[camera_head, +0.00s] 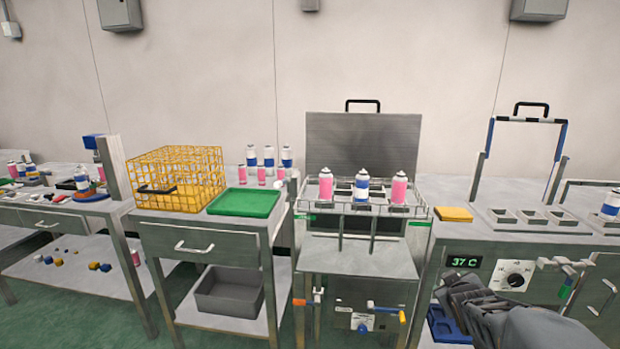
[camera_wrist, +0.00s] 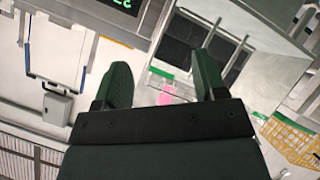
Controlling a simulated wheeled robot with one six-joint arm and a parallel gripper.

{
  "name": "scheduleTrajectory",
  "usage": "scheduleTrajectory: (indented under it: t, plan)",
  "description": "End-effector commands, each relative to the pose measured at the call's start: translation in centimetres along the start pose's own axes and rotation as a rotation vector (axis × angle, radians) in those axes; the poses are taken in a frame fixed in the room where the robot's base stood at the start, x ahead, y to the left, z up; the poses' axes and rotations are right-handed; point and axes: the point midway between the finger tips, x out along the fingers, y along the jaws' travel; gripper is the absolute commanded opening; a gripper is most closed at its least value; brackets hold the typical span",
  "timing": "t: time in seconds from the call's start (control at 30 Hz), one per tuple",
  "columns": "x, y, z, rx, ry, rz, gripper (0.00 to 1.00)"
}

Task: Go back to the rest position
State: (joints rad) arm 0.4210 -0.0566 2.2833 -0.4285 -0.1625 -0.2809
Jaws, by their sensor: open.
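My gripper (camera_head: 462,300) is at the lower right of the head view, in front of the bench with the 37 C display. In the wrist view my gripper (camera_wrist: 162,85) shows two dark green fingers spread apart with nothing between them. It touches nothing that I can see. The wrist view is tilted, and the benches lie some way beyond the fingers.
A rack with two pink cans (camera_head: 399,187) and a white-blue can (camera_head: 361,186) stands at centre, its lid (camera_head: 362,140) raised. Left are a yellow wire cage (camera_head: 180,172) and a green tray (camera_head: 244,202). The display bench (camera_head: 465,262) stands close behind my gripper.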

Motion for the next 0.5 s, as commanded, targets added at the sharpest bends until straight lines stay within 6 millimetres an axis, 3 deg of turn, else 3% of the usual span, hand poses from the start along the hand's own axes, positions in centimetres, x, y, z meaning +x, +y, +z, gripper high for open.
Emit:
scheduleTrajectory:
  t: [0.03,0.1,0.3,0.5]
  plan:
    - [-3.7,0.7,-3.4,0.040,-0.044,-0.035,0.65]
    - [-7.2,-0.1,-5.2,0.097,-0.124,-0.091,0.65]
    - [-17.0,-2.7,-8.5,0.248,-0.343,-0.255,0.65]
    - [-24.6,-4.6,-9.7,0.326,-0.513,-0.385,0.65]
